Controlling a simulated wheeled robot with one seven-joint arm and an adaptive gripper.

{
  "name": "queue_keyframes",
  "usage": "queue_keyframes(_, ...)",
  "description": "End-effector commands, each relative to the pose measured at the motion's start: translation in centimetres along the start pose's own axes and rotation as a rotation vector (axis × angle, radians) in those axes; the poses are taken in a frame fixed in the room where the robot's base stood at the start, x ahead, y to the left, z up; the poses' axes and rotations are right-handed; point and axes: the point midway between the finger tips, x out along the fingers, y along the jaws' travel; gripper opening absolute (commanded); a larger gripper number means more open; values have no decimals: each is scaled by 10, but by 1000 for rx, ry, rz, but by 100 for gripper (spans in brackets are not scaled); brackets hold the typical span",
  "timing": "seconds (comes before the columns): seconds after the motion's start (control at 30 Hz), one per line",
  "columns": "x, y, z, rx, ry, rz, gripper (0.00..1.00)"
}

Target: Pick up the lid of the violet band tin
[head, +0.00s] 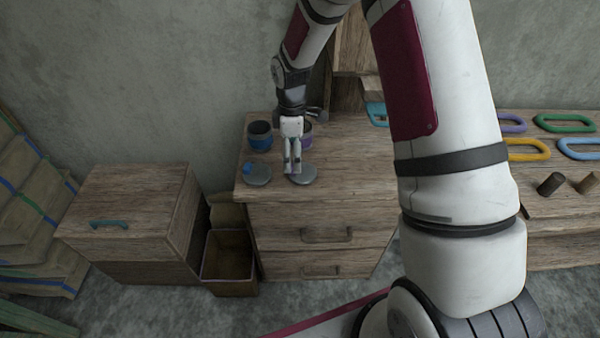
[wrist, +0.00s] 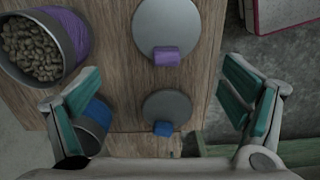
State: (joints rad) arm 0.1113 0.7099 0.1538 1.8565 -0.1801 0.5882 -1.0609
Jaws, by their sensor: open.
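The violet band tin (wrist: 75,40) stands open at the upper left of the wrist view, full of pale brown pellets. In the head view (head: 307,130) it is partly hidden behind my gripper. Its lid, a flat grey disc with a violet knob (wrist: 167,57), lies apart from it on the wooden top; it also shows in the head view (head: 306,178). My gripper (head: 292,170) is open and empty, pointing down above the lid. In the wrist view its fingers (wrist: 160,72) are spread wide, and the violet knob lies between and slightly beyond the fingertips.
A second grey lid with a blue knob (wrist: 163,128) lies beside the violet-knobbed one. The blue band tin (head: 260,142) stands at the cabinet's back left. The cabinet top (head: 350,165) is clear on the right. Coloured ring handles (head: 565,123) lie on the right bench.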

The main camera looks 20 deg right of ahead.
Motion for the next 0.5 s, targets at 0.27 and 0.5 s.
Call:
queue_keyframes(0.27,23,-6,1,0,-3,-4,92)
queue_keyframes(0.5,54,-8,1,1,-1,-2,92)
